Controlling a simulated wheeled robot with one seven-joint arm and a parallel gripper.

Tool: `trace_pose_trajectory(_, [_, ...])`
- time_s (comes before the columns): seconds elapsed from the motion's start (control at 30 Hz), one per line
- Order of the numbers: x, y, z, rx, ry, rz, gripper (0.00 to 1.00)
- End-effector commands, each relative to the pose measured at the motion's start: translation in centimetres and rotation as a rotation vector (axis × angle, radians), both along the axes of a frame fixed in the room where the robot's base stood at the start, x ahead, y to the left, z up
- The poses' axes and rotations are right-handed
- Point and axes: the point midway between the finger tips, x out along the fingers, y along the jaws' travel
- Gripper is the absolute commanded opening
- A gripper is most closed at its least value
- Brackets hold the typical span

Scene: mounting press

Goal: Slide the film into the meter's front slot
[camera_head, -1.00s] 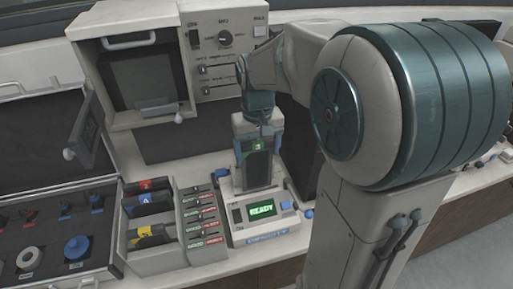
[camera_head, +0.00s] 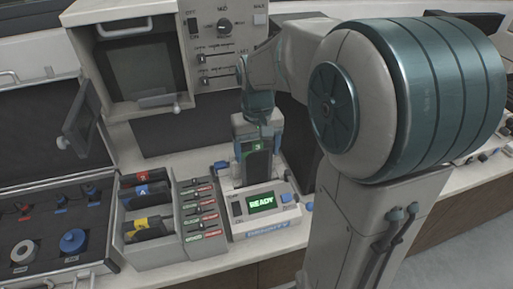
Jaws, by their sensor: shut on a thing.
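The density meter (camera_head: 266,224) is a pale box on the counter with a lit green display reading READY. My gripper (camera_head: 257,150) points down just behind the meter's display. It is shut on a dark film (camera_head: 257,167) with a small green mark at its top. The film hangs upright at the meter's back part. Its lower edge is hidden or too small to make out, so I cannot tell whether it is in a slot. The front slot itself is not clearly visible.
A grey rack (camera_head: 150,253) with red, blue and yellow tagged items stands left of the meter, beside a narrow rack (camera_head: 203,218) of labelled slides. An open case (camera_head: 62,275) lies far left. A press cabinet (camera_head: 140,70) with an open door stands behind.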

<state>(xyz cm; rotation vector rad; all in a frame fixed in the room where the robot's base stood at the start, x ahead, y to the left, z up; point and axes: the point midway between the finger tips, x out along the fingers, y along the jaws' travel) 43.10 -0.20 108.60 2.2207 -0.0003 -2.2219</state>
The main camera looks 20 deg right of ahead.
Motion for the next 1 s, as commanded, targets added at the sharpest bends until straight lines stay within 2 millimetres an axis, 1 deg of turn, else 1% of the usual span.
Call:
trace_pose_trajectory(0.17, [0.0, 0.0, -0.2, 0.000, 0.000, 0.000, 0.36])
trace_pose_trajectory(0.63, [0.0, 0.0, -3.2, 0.000, 0.000, 0.000, 0.36])
trace_pose_trajectory(0.9, [0.0, 0.0, -3.3, 0.000, 0.000, 0.000, 0.36])
trace_pose_trajectory(0.93, [0.0, 0.0, -3.3, 0.000, 0.000, 0.000, 0.82])
trace_pose_trajectory(1.0, [0.0, 0.0, -3.3, 0.000, 0.000, 0.000, 1.00])
